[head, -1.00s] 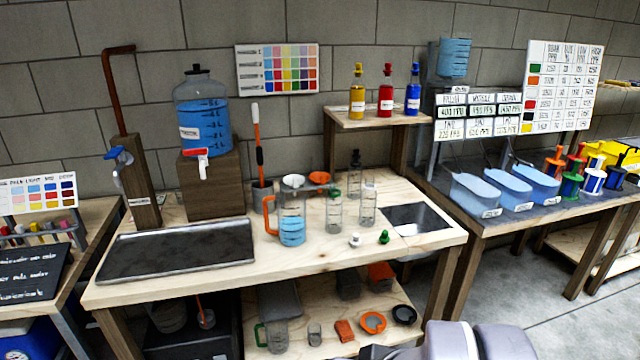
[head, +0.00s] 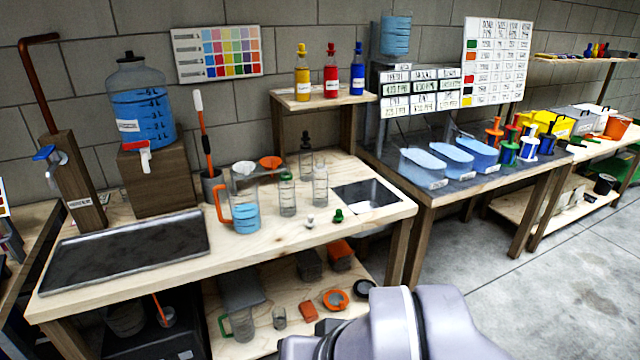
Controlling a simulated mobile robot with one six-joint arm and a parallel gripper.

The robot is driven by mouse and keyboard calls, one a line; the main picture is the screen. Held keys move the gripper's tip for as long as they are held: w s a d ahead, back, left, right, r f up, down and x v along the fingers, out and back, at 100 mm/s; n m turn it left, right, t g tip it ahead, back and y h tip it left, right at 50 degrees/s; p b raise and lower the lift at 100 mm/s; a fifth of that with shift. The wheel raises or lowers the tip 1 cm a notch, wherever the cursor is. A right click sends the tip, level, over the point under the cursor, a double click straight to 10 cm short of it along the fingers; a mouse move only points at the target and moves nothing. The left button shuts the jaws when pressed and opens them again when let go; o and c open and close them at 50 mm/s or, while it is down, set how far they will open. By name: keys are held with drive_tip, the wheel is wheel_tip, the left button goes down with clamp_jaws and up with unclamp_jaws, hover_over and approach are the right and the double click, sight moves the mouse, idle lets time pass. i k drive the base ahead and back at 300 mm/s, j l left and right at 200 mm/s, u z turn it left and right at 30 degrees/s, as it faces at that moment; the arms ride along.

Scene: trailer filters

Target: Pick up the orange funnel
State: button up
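The orange funnel (head: 271,161) sits toward the back of the wooden workbench, behind the pitcher. It looks held up at bench-top height or on a low holder; I cannot tell which. A white funnel (head: 244,168) is just to its left. A clear pitcher with an orange handle and blue liquid (head: 245,215) stands in front of both. My gripper is not in view; only a grey-white link of my arm shows at the bottom, well in front of the bench and apart from the funnel.
Clear bottles (head: 288,194) stand right of the pitcher. A dark tray (head: 130,248) covers the bench's left part, and a sink (head: 367,195) is at its right. A raised shelf (head: 325,99) holds coloured bottles. The front middle of the bench is clear.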

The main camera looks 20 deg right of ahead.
sight(269, 163)
drive_tip(key=i+l, duration=0.2)
drive_tip(key=i, duration=0.25)
drive_tip(key=i+l, duration=0.25)
drive_tip(key=i, duration=0.2)
drive_tip(key=i+l, duration=0.2)
drive_tip(key=i, duration=0.3)
drive_tip(key=i+l, duration=0.2)
drive_tip(key=i, duration=0.25)
